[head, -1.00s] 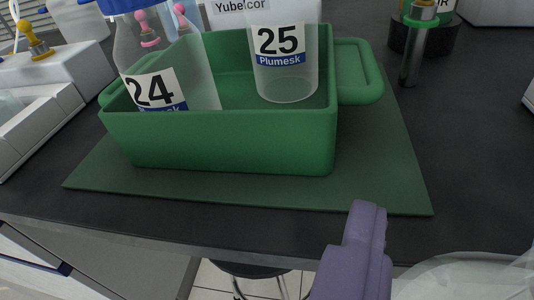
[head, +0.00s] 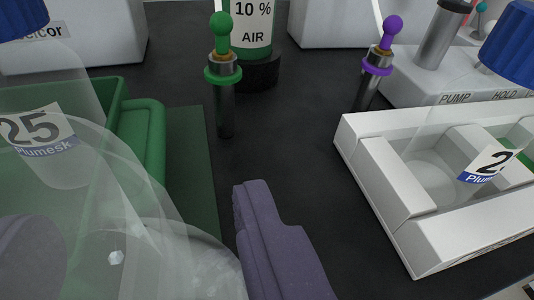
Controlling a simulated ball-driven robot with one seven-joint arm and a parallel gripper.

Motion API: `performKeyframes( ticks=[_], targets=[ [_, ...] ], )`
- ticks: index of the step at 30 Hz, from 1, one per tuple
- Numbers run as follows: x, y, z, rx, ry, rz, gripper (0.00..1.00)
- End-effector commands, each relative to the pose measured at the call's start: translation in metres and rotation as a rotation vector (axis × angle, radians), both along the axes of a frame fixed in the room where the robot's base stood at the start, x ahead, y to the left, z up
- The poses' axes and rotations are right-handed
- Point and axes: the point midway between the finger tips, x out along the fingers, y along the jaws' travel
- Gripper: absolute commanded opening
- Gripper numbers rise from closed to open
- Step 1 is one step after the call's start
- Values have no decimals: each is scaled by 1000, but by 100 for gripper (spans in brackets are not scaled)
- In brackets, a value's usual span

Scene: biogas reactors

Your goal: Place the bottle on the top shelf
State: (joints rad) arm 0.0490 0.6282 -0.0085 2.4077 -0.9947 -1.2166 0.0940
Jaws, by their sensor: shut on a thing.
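A large clear bottle (head: 165,225) fills the lower left, close to the camera. My gripper (head: 140,225) has purple-grey fingers, one to the right of this bottle and one seen through it at the far left, and is shut on it. The held bottle's cap and label cannot be made out. Bottle 25 (head: 40,135), clear with a numbered label, stands in the green tub (head: 150,140) behind the held bottle. Another numbered, blue-capped bottle (head: 490,160) stands in the white rack (head: 415,250) at the right. No shelf is in view.
A green-ringed metal post (head: 225,100) and a purple-ringed post (head: 372,80) stand on the dark bench. A green cylinder marked AIR (head: 252,35) and white boxes are at the back. Bare bench (head: 300,150) lies between the tub and the rack.

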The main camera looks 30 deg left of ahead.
Motion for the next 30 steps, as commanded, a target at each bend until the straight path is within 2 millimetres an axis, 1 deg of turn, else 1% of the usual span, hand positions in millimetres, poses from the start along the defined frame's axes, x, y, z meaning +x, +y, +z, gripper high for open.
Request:
performKeyframes(
  ticks=[1, 3, 10, 12, 15, 17, 23, 26, 27, 30],
  targets=[
    [10, 3, -1, -1, -3, 2, 22],
    [21, 5, -2, 0, -1, 0, 22],
    [41, 10, -3, 0, -1, 0, 22],
    [39, 9, -21, 0, 3, -1, 22],
    [39, 10, -38, 0, 3, 0, 22],
    [39, 9, -40, 0, 1, 0, 22],
    [39, 9, -37, 1, 1, 0, 22],
    [39, 9, -40, 1, 1, 0, 22],
    [39, 9, -40, 0, 1, 0, 68],
    [39, 9, -40, 0, 1, 0, 89]
  ],
)
